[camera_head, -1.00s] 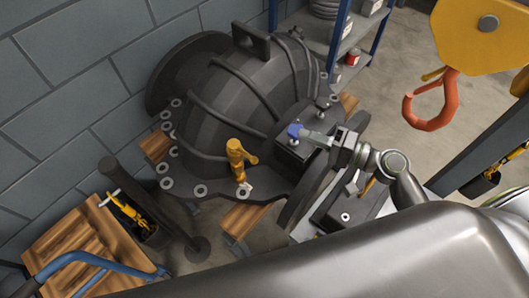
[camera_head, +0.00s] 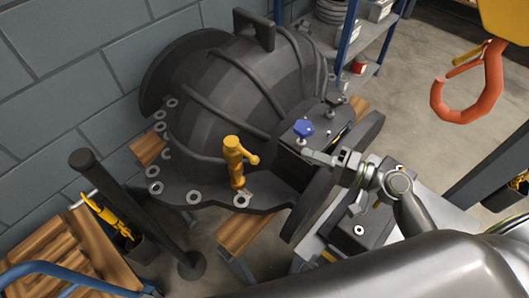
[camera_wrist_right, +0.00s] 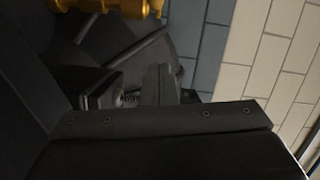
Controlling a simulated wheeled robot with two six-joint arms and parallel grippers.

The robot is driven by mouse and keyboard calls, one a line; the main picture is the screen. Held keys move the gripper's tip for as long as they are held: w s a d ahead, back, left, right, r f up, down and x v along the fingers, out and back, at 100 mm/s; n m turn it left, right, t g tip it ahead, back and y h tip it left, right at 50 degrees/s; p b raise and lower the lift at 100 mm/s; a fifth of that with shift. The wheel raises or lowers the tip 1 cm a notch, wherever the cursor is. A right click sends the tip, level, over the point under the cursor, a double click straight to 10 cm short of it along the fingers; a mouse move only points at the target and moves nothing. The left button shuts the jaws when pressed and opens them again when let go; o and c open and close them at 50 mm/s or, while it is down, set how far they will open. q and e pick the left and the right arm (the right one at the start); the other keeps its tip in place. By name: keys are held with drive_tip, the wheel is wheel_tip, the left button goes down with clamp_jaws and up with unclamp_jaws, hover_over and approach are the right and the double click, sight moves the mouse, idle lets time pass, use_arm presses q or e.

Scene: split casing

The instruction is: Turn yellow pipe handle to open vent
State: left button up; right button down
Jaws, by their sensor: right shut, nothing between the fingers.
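The yellow pipe handle (camera_head: 235,160) stands upright on the flange of the dark casing (camera_head: 225,95), with a short stub pointing right. A yellow part, likely the same handle, shows at the top edge of the right wrist view (camera_wrist_right: 112,5). My right gripper (camera_head: 308,154) is shut and empty. The vent cannot be made out clearly. My left gripper is not in view.
An orange crane hook (camera_head: 470,105) hangs at the upper right. A dark post (camera_head: 130,205) and a wooden pallet (camera_head: 60,250) stand at the left. A shelf (camera_head: 360,45) is behind the casing. Open floor (camera_head: 430,70) lies right of it.

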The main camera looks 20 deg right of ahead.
sight(243, 152)
drive_tip(key=w+a+f+p, duration=0.1)
drive_tip(key=w+a+p, duration=0.3)
drive_tip(key=a, duration=0.6)
drive_tip(key=shift+w+a+f+p, duration=0.15)
drive_tip(key=shift+w+a+p, duration=0.15)
drive_tip(key=shift+p, duration=0.3)
